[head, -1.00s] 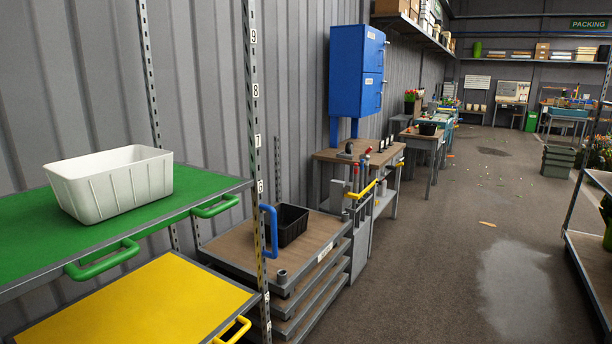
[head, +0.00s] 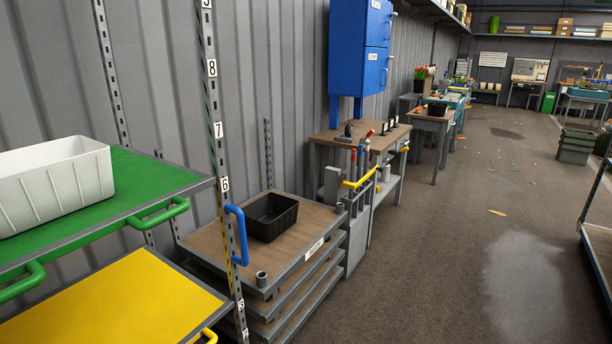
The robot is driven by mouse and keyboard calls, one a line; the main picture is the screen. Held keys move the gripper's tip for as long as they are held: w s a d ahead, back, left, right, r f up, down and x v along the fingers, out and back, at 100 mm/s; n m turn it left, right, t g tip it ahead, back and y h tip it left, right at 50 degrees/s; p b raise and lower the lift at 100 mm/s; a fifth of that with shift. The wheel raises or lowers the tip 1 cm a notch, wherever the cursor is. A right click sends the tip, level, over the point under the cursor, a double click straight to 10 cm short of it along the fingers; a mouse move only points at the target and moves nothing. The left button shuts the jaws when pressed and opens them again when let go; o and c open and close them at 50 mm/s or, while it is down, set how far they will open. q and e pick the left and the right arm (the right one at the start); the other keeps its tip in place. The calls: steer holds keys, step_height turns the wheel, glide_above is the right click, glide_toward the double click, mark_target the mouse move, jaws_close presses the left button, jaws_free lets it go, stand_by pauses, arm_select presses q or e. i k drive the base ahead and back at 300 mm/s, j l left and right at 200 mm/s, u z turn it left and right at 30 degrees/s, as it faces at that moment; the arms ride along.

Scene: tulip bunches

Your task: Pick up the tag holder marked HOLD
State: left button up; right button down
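Several small dark upright items with pale faces, possibly tag holders (head: 385,128), stand at the back of the wooden workbench (head: 340,134) in the middle of the head view. They are too small for me to read any marking, so I cannot tell which one says HOLD. A dark tool-like object (head: 346,132) stands on the same bench to their left. Neither of my grippers shows in this view.
A blue cabinet (head: 361,45) stands above the bench's back. In front are a stack of wooden-topped carts with a black bin (head: 271,217), a green shelf (head: 150,178) with a white tub (head: 55,185), and a yellow shelf (head: 110,305). Open floor (head: 450,240) lies right.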

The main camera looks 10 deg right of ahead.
mark_target(384, 125)
steer(key=i+l+z, duration=0.35)
steer(key=z, duration=0.15)
steer(key=i+l+z, duration=0.15)
steer(key=i+z, duration=0.55)
steer(key=i, duration=2.75)
